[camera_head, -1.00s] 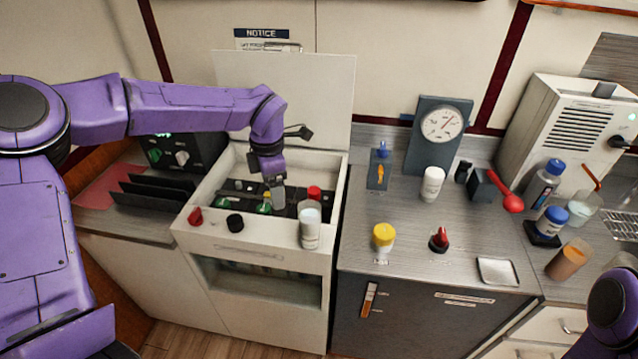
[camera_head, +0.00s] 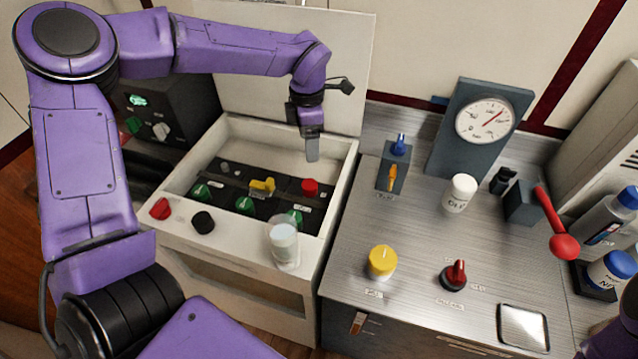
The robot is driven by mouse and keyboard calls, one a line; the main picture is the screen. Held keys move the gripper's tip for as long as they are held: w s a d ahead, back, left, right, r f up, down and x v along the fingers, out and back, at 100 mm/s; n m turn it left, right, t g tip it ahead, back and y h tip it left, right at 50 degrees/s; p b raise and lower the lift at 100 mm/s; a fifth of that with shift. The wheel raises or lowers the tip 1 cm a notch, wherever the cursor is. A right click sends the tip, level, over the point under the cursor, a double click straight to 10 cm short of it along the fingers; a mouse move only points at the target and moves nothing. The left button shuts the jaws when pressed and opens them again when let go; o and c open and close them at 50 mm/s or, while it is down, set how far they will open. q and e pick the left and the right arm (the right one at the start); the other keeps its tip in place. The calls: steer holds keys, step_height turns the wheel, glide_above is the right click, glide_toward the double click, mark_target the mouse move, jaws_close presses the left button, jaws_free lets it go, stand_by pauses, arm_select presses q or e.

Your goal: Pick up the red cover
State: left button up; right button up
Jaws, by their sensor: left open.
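A small red piece (camera_head: 160,209) lies on the front left rim of the white open box (camera_head: 228,242). A round red piece (camera_head: 309,186) sits on the dark panel (camera_head: 232,192) inside the box, near its right end. I cannot tell for sure which of the two is the red cover. My left gripper (camera_head: 312,158) hangs pointing down over the right back part of the box, above and just behind the round red piece, apart from it. It is open and holds nothing visible. My right gripper is out of view; only a bit of purple arm shows at the lower right.
A black cap (camera_head: 203,222) and a clear glass (camera_head: 284,246) stand on the box's front rim. Green knobs and a yellow handle (camera_head: 262,187) are on the panel.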

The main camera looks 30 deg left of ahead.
arm_select(q)
steer(key=b, duration=0.5)
glide_above(311, 184)
step_height(311, 184, down, 5)
step_height(311, 184, down, 11)
steer(key=shift+f+p, duration=0.1)
steer(key=shift+p, duration=1.05)
steer(key=c, duration=1.1)
